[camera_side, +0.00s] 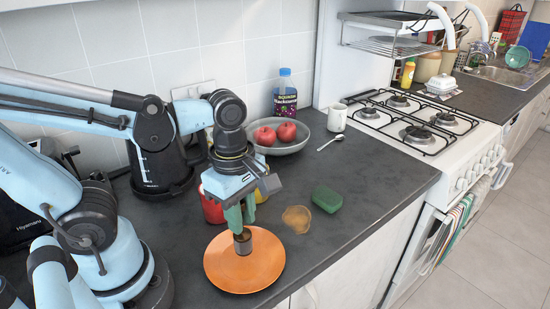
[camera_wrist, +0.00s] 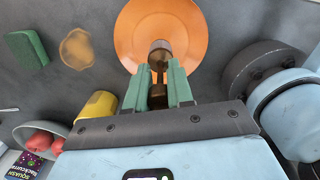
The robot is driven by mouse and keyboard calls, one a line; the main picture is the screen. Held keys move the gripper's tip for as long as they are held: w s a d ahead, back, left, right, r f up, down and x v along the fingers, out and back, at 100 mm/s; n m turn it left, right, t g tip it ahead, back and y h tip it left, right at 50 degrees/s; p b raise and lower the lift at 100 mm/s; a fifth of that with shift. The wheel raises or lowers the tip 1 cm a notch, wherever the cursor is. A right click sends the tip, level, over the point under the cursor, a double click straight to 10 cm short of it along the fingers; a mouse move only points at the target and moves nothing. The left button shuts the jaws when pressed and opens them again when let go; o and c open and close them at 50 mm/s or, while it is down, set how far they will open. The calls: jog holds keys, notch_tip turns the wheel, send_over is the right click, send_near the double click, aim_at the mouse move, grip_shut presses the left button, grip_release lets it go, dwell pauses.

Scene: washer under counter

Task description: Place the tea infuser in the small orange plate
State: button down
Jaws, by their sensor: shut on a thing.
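The tea infuser (camera_side: 243,243) is a small metal cylinder, brownish in the wrist view (camera_wrist: 160,50). My gripper (camera_side: 239,217) points down with its green fingers shut on the infuser's upper, narrower part; the fingers (camera_wrist: 159,88) also show in the wrist view. The small orange plate (camera_side: 228,272) lies on the dark counter directly below my gripper. The plate's near part shows clearly in the wrist view (camera_wrist: 137,25).
A red container (camera_side: 212,209) and a yellow cup (camera_wrist: 97,107) stand close behind my gripper. A brown round item (camera_side: 296,219) and a green sponge (camera_side: 327,199) lie to the right. A grey bowl (camera_side: 290,148) of apples stands behind. The counter's front edge is near the plate.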

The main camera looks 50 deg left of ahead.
jog(key=shift+f, duration=1.35)
jog(key=c, duration=1)
grip_release()
jog(key=shift+f, duration=0.1)
